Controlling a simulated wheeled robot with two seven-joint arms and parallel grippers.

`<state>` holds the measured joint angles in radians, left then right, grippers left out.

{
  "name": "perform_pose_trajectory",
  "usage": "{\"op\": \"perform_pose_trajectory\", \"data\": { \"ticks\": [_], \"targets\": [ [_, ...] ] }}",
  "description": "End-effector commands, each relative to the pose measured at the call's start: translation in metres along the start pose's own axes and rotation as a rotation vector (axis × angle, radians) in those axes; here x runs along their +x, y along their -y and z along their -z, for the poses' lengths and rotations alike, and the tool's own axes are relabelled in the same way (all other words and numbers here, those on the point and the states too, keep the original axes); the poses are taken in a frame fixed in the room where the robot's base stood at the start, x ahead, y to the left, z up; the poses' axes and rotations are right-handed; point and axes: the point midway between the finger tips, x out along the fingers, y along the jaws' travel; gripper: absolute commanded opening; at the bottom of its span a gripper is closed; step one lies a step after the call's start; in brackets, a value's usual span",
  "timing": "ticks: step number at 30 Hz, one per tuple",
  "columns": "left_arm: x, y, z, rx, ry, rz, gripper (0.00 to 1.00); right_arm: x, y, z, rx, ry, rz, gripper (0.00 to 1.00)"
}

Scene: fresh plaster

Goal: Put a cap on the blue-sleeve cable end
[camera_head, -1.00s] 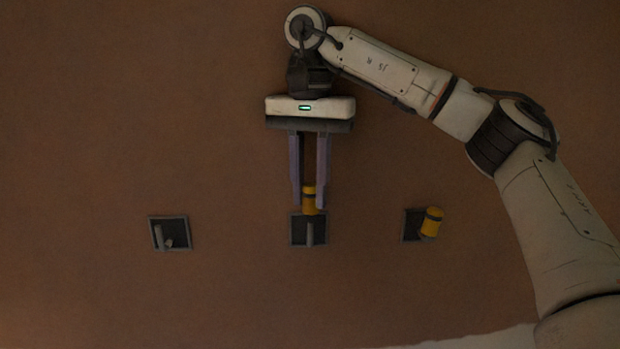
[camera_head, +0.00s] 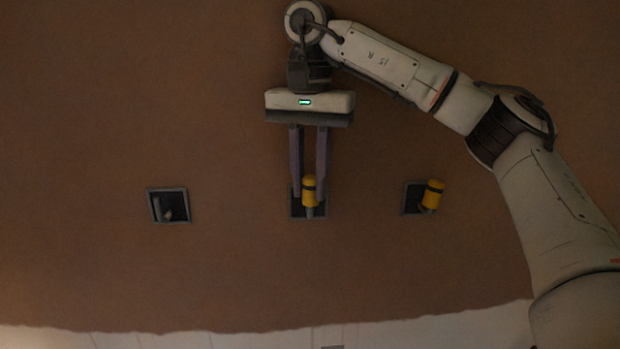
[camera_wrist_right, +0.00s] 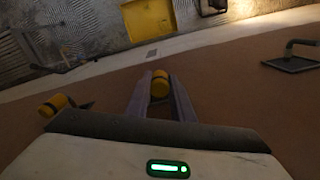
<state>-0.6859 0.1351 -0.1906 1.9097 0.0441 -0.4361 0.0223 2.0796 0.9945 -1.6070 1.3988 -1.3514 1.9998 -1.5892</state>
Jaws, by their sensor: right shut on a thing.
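My right gripper (camera_head: 309,190) reaches down from above, its two fingers shut on a yellow cap (camera_head: 309,184) with a dark band. The cap is in front of the middle wall box (camera_head: 294,214). A grey cable end (camera_head: 310,212) shows directly below the cap; whether the cap sits over it or only meets it is unclear. The left box (camera_head: 151,208) holds a bare grey cable end (camera_head: 167,213). At the right box (camera_head: 407,199) a yellow cap (camera_head: 433,193) sits on a cable end. No blue sleeve colour can be made out. The held cap also shows in the right wrist view (camera_wrist_right: 160,82). My left gripper is out of view.
The brown plaster wall (camera_head: 230,260) is clear around the boxes. A pale strip (camera_head: 200,338) runs along its lower edge. In the right wrist view, a yellow object (camera_wrist_right: 150,18) lies beyond the wall's edge.

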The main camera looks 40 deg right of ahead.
Motion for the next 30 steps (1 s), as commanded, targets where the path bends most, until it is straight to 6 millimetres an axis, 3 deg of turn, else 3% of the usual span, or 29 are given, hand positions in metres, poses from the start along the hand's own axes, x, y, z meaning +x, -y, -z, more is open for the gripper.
{"op": "perform_pose_trajectory", "data": {
  "ticks": [18,19,22,30],
  "targets": [
    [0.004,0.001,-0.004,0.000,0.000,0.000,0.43,0.011,0.000,0.000,0.000,0.002,-0.001,0.00],
    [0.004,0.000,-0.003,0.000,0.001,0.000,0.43,0.010,0.000,0.000,0.000,0.001,-0.001,0.26],
    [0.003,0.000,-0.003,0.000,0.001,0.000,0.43,0.010,0.000,0.000,0.000,0.001,-0.001,0.43],
    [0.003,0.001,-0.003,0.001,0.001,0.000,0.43,0.009,0.000,0.000,0.000,0.001,-0.001,0.43]
  ]
}}
